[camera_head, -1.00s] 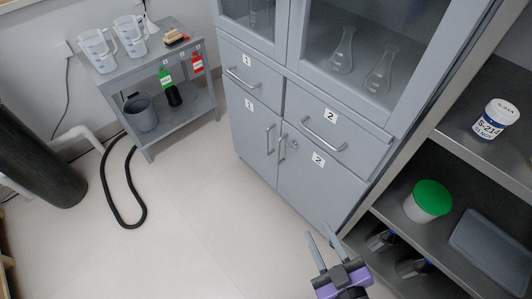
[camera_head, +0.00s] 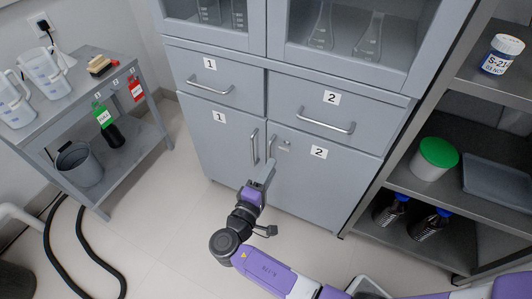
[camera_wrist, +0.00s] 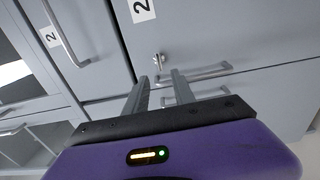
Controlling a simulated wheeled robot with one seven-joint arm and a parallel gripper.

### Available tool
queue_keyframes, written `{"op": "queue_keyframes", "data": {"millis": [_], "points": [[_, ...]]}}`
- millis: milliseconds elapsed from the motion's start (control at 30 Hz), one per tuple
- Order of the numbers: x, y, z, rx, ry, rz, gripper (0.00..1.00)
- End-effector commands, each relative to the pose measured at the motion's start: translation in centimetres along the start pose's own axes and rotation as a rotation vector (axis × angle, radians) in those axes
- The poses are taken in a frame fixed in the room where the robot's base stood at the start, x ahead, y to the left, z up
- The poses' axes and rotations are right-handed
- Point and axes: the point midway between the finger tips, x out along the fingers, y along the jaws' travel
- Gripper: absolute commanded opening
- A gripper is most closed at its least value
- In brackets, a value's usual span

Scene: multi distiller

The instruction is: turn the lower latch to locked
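The lower latch (camera_head: 285,143) is a small metal piece on lower door 2 (camera_head: 318,180), near its upper left corner beside the door handle. In the wrist view the latch (camera_wrist: 158,60) shows just beyond the fingertips, sticking out from the grey door. My gripper (camera_head: 266,172) is in front of the lower doors, below the latch. In the wrist view the gripper (camera_wrist: 160,78) has its two fingers apart with nothing between them. I cannot tell whether the fingers touch anything.
Two upright handles, the left door's (camera_head: 254,147) and the right door's (camera_head: 271,145), stand close to the latch. Drawer 2's handle (camera_head: 326,127) is above. An open shelf (camera_head: 390,237) with bottles stands right, a side table (camera_head: 110,85) left.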

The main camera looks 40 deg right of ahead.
Motion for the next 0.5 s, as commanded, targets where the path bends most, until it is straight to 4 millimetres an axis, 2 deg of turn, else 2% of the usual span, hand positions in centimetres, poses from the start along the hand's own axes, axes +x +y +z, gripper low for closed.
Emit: {"op": "queue_keyframes", "data": {"millis": [167,500], "points": [[1.2,0.1,0.5,0.009,-0.022,0.003,0.31],[6.2,0.0,0.6,0.008,-0.021,0.001,0.31]]}}
